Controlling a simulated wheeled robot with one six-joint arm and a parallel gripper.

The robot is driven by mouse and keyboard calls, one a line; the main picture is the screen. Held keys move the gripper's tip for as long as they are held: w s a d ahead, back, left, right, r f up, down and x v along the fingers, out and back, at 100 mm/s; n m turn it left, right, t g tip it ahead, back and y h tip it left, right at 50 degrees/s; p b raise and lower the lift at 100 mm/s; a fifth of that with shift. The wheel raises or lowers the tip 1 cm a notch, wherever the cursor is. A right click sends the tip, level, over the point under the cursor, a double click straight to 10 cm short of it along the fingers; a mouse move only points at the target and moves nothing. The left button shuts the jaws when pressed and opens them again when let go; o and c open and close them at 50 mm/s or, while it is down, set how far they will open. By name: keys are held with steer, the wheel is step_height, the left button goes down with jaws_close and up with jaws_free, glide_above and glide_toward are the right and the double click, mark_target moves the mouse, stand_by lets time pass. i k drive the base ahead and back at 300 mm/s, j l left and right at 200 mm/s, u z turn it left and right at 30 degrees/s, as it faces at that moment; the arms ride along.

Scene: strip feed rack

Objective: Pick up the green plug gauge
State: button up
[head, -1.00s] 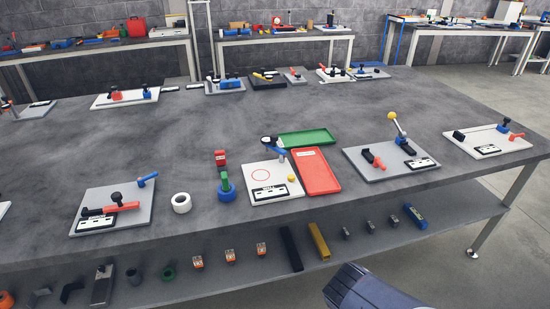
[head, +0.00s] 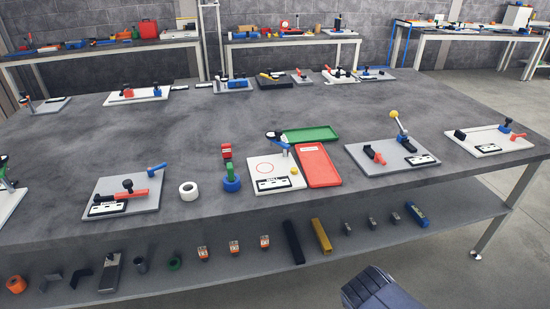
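A small upright piece with a green part (head: 228,168) and a red top stands in or behind a blue ring (head: 231,184) near the front edge of the large grey table. It looks like the green plug gauge, but it is too small to be certain. My gripper's fingers do not show. Only a dark blue-grey rounded part of my arm shows at the bottom right, apart from the table objects.
A white tape roll (head: 188,190) stands left of the ring, and a white fixture board (head: 262,184) right of it. The lower shelf (head: 190,274) holds several small parts. The table's middle is clear.

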mark_target(231, 178)
steer(key=i+j, duration=0.15)
steer(key=j, duration=0.3)
steer(key=i+j+z, duration=0.1)
steer(key=j, duration=0.3)
steer(key=i+j, duration=0.15)
steer(key=j, duration=0.3)
steer(key=i+j+z, duration=0.1)
steer(key=j, duration=0.3)
